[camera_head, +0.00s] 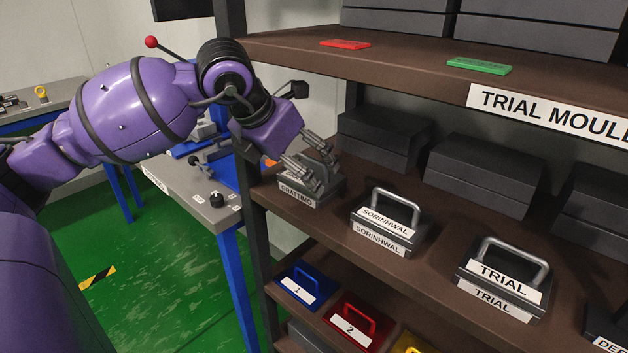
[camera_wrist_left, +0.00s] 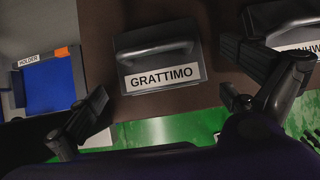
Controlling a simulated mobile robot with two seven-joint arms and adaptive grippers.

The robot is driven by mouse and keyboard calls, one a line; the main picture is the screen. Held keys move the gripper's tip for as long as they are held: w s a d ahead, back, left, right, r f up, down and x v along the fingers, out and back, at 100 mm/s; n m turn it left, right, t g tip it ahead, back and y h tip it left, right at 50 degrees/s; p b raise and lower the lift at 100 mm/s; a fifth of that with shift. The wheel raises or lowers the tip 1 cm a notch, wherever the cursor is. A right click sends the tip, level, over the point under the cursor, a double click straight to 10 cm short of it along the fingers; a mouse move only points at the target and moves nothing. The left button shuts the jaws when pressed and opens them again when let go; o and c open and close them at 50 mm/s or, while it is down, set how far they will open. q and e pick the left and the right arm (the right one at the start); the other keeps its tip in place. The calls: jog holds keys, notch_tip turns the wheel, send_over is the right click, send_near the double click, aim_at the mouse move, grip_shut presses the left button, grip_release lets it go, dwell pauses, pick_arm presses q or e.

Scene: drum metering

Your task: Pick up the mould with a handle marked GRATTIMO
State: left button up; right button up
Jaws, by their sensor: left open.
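The mould marked GRATTIMO (camera_head: 298,195) is a dark block with a handle, at the left end of the brown shelf. In the left wrist view the GRATTIMO mould (camera_wrist_left: 163,80) shows whole, its bar handle on top and its white label facing the camera. My left gripper (camera_head: 310,165) is over this mould in the head view and partly hides it. In the wrist view the left gripper (camera_wrist_left: 170,105) is open, fingers wide apart, with the mould between and beyond them. Nothing is held. My right gripper is not in view.
The SORINHWAL mould (camera_head: 387,222) stands just right of it, and the TRIAL mould (camera_head: 500,280) further right. Dark blocks (camera_head: 385,140) stand behind. An upper shelf (camera_head: 400,72) overhangs. A grey workbench (camera_head: 190,190) lies left, beside the shelf post. Coloured moulds (camera_head: 306,285) sit below.

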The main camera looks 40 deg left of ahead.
pick_arm(q)
jog(key=shift+w+f, duration=0.8)
jog(key=shift+w, duration=0.15)
jog(key=shift+x, duration=1.2)
jog(key=shift+w+f, duration=0.35)
jog(key=shift+w, duration=0.05)
jog(key=c, duration=1.6)
jog(key=shift+r, duration=0.15)
jog(key=shift+c, duration=0.8)
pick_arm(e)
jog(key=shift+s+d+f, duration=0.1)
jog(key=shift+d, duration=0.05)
